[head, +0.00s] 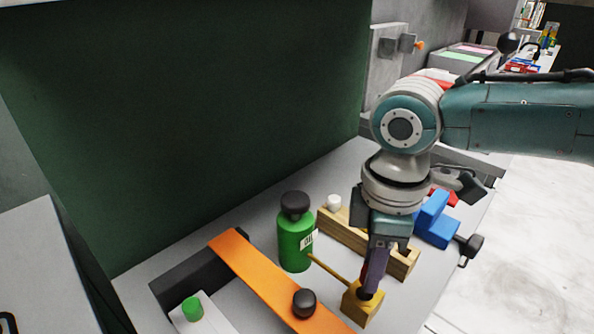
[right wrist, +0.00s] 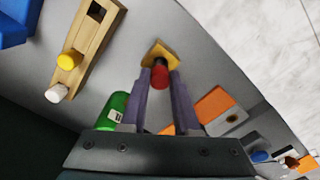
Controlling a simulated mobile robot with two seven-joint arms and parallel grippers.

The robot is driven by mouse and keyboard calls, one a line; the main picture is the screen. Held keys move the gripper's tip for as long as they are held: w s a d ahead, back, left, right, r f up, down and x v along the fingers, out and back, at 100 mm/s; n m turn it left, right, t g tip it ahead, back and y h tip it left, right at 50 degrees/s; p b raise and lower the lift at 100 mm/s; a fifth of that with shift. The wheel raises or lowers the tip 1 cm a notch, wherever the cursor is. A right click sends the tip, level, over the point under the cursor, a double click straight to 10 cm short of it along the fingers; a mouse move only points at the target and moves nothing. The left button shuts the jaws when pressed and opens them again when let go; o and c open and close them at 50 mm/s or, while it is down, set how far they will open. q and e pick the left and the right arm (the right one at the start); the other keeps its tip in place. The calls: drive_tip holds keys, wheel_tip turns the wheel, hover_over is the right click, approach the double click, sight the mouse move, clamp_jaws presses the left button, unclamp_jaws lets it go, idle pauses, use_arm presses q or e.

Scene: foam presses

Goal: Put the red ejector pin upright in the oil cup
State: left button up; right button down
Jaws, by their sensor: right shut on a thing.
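My right gripper (head: 371,288) points down at the yellow oil cup (head: 358,307), which has a long thin handle slanting up to the left. In the right wrist view the gripper (right wrist: 160,76) is shut on the red ejector pin (right wrist: 160,71), seen end-on between the fingertips. The yellow cup (right wrist: 158,49) shows just beyond the pin. The pin's lower end is hidden, so I cannot tell whether it is inside the cup or just above it. My left gripper is not in view.
A wooden block (head: 347,232) stands behind the cup, with a white pin (right wrist: 57,94) and a yellow pin (right wrist: 69,60) in it. A green bottle (head: 295,241) and an orange bar (head: 262,280) with a black knob are left. A blue vise-like thing (head: 434,224) is right.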

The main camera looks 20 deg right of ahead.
drive_tip(key=shift+f+b, duration=0.7)
drive_tip(key=shift+f, duration=0.4)
drive_tip(key=c, duration=0.6)
unclamp_jaws()
wheel_tip(320, 180, up, 9)
drive_tip(key=shift+f+p, duration=0.15)
drive_tip(key=shift+p, duration=0.5)
drive_tip(key=shift+r, duration=0.6)
